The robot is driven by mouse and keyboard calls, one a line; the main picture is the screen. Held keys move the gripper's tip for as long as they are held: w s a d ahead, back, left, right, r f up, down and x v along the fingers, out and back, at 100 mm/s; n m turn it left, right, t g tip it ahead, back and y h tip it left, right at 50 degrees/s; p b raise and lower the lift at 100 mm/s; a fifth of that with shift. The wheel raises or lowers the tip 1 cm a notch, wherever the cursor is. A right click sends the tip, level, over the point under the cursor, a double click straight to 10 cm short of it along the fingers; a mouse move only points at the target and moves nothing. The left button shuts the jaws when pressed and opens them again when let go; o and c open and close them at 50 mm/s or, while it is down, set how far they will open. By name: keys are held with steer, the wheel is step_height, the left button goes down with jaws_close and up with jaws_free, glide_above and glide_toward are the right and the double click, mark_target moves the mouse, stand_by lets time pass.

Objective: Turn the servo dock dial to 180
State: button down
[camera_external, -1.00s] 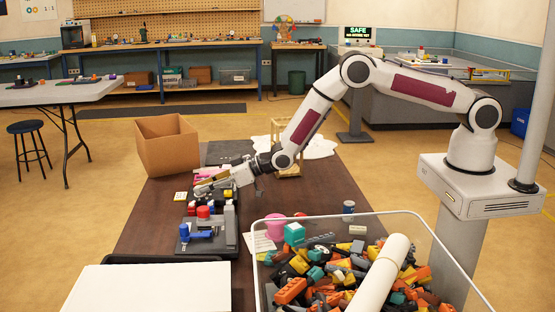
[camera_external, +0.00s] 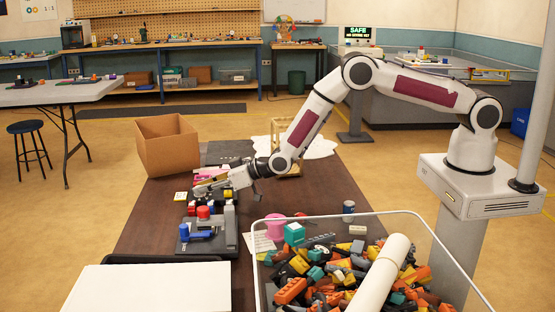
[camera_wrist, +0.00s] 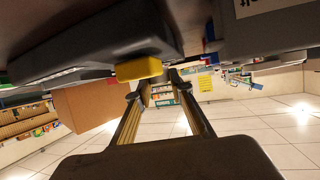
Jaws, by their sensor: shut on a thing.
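My gripper (camera_external: 214,184) is low over the far end of a dark board (camera_external: 231,250) on the brown table, pointing left. In the wrist view my gripper (camera_wrist: 153,84) has its fingertips at a yellow piece (camera_wrist: 138,68) under a dark body (camera_wrist: 95,40). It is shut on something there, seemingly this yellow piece. I cannot tell whether the piece is the servo dock dial. No dial scale or 180 mark is readable, and my gripper covers that part of the board in the external view.
A red knob (camera_external: 203,212) and a blue handle (camera_external: 196,236) stand on the board's near part. A cardboard box (camera_external: 168,146) is behind, a pink cup (camera_external: 275,226) to the right. A clear bin (camera_external: 254,277) of bricks stands in front.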

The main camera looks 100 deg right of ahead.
steer(key=shift+w+a+r+m+g+h, duration=0.15)
steer(key=shift+m+g+h, duration=0.55)
steer(key=shift+m+h, duration=0.8)
steer(key=shift+w+a+f+m+g+h, duration=0.15)
steer(key=shift+m+g+h, duration=0.55)
steer(key=shift+m+h, duration=0.8)
steer(key=shift+s+r, duration=0.1)
steer(key=c, duration=1.8)
jaws_free()
steer(key=shift+s+a, duration=0.1)
steer(key=shift+a, duration=0.05)
steer(key=shift+v, duration=5.85)
steer(key=shift+r, duration=0.15)
